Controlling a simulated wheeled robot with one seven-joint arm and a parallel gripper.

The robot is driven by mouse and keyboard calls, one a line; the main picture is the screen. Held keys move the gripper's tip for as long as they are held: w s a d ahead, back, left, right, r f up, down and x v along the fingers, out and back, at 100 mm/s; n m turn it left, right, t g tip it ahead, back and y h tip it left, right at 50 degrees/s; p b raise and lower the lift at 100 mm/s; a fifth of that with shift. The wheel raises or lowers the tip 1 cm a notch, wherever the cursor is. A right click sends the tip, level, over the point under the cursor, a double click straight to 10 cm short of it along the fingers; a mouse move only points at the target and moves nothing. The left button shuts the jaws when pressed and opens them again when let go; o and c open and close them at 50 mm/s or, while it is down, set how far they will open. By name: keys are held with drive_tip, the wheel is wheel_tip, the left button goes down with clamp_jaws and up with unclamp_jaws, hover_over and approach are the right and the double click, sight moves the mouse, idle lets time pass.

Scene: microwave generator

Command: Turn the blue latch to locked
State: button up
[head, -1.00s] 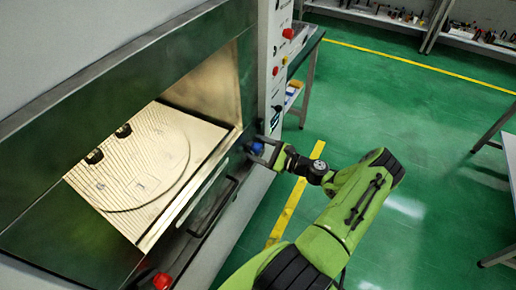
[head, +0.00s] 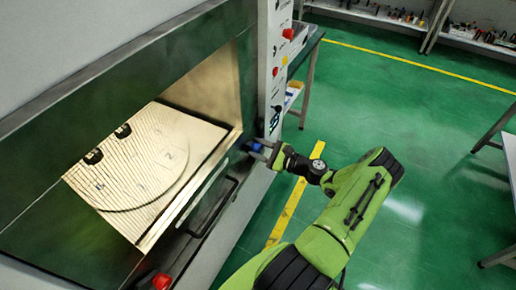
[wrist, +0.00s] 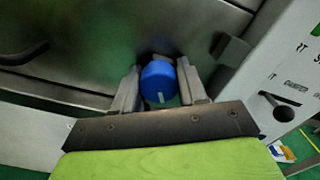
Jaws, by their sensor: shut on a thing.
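The blue latch (wrist: 158,82) is a round blue knob with a pale mark on its lower edge, on the front of the machine in the wrist view. In the head view the blue latch (head: 255,146) shows small beside the lower right corner of the open chamber. My gripper (wrist: 160,88) has one finger on each side of the knob and is shut on it. In the head view my gripper (head: 262,150) reaches the latch from the right, and its fingers partly hide it.
The chamber holds a tray (head: 205,150) with a round plate and two dark pieces. A dark handle (head: 212,208) and a red knob (head: 161,281) sit along the front. A control panel (head: 276,60) stands right of the chamber. The green floor at right is mostly clear.

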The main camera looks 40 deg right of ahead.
drive_tip(key=shift+a+f+n, duration=0.1)
drive_tip(key=shift+f+n, duration=0.1)
drive_tip(key=shift+n, duration=0.4)
drive_tip(key=n+b, duration=0.1)
drive_tip(key=n, duration=0.1)
drive_tip(key=shift+n+b, duration=0.3)
drive_tip(key=shift+b, duration=0.1)
drive_tip(key=n+b, duration=0.2)
drive_tip(key=n, duration=0.3)
drive_tip(key=shift+f+b, duration=0.1)
drive_tip(key=shift+b, duration=0.2)
drive_tip(key=n+b, duration=0.2)
drive_tip(key=n, duration=0.3)
drive_tip(key=shift+b, duration=0.4)
drive_tip(key=shift+n+b, duration=1.25)
drive_tip(key=shift+n, duration=0.55)
drive_tip(key=o, duration=1)
drive_tip(key=shift+r, duration=0.25)
drive_tip(key=shift+o, duration=0.2)
